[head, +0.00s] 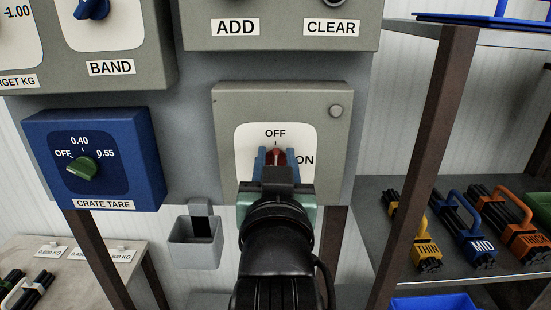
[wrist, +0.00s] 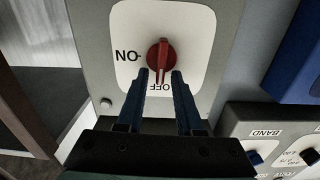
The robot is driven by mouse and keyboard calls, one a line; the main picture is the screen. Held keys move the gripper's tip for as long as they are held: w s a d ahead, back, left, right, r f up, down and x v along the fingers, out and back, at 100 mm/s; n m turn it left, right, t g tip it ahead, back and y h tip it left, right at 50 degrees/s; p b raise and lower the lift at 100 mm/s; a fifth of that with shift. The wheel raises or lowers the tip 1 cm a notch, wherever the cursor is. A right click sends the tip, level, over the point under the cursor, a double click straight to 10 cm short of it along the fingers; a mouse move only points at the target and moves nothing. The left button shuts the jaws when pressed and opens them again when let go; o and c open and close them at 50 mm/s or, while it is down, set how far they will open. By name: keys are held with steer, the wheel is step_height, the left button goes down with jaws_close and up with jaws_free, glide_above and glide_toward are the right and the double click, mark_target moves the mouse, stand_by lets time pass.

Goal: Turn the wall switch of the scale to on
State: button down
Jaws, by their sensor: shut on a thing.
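The wall switch is a red rotary knob (head: 276,157) on a white plate (head: 307,134) in a grey box (head: 231,105). OFF is printed above the knob and ON to its right. In the wrist view the knob (wrist: 160,54) appears upside down, its ridge pointing at OFF and the ON mark to its left. My gripper (head: 276,154) reaches the switch from the front and is shut on the knob, one blue finger on each side. My fingers (wrist: 161,75) also show in the wrist view. My wrist hides the lower part of the box in the head view.
A blue CRATE TARE box (head: 140,155) with a green knob hangs to the left. Grey BAND and ADD/CLEAR panels (head: 283,8) sit above. A small grey holder (head: 195,242) hangs below left. A shelf post (head: 425,150) and rod bundles (head: 424,243) stand to the right.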

steer(key=m, duration=0.4)
steer(key=shift+d+f+m, duration=0.15)
steer(key=shift+d+m, duration=0.15)
steer(key=shift+d, duration=0.05)
steer(key=shift+d+f+m+b, duration=0.2)
steer(key=shift+f+m, duration=0.1)
steer(key=shift+m, duration=1.85)
steer(key=shift+d+f+m+b, duration=0.2)
steer(key=shift+f+m, duration=0.1)
steer(key=shift+m, duration=1.8)
steer(key=shift+d+f+m+b, duration=0.2)
steer(key=shift+f+m, duration=0.1)
steer(key=shift+m, duration=1.85)
steer(key=c, duration=0.9)
jaws_free()
